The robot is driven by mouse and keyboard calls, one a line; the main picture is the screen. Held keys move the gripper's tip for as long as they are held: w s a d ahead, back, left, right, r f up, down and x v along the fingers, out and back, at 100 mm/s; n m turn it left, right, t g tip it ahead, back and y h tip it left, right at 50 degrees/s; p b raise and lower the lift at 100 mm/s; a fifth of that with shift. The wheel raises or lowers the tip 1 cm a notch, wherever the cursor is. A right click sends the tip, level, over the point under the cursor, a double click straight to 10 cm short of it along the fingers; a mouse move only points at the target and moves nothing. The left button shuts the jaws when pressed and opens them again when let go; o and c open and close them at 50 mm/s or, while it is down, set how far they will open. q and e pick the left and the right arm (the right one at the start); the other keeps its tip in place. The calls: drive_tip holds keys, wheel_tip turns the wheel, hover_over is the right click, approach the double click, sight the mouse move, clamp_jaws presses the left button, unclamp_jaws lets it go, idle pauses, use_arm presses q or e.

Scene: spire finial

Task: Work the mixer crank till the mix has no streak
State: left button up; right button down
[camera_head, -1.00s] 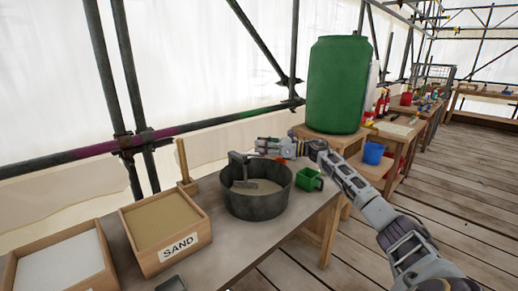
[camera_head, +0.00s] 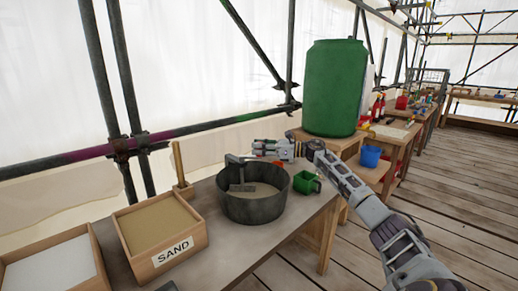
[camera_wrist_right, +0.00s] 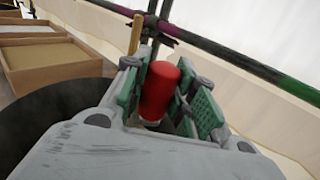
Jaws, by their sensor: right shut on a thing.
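A dark grey mixing tub (camera_head: 254,209) stands on the bench. A grey metal crank (camera_head: 236,161) with a paddle (camera_head: 243,187) reaches down into it. The pale grey-beige mix (camera_head: 265,194) shows in part; I cannot tell whether it has streaks. My right gripper (camera_head: 257,149) is over the tub's far rim. In the right wrist view its green-padded fingers (camera_wrist_right: 160,92) are shut around the red crank handle (camera_wrist_right: 157,88). My left gripper is not in view.
A wooden box labelled SAND (camera_head: 170,256) and a box of white powder (camera_head: 58,268) stand left of the tub. A green scoop (camera_head: 306,183) is close on its right. A large green barrel (camera_head: 334,90) stands behind. Scaffold poles run along the wall.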

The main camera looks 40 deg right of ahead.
drive_tip(key=shift+a+f, duration=0.1)
drive_tip(key=c, duration=1.1)
unclamp_jaws()
drive_tip(key=shift+v, duration=6.05)
drive_tip(key=shift+w, duration=0.1)
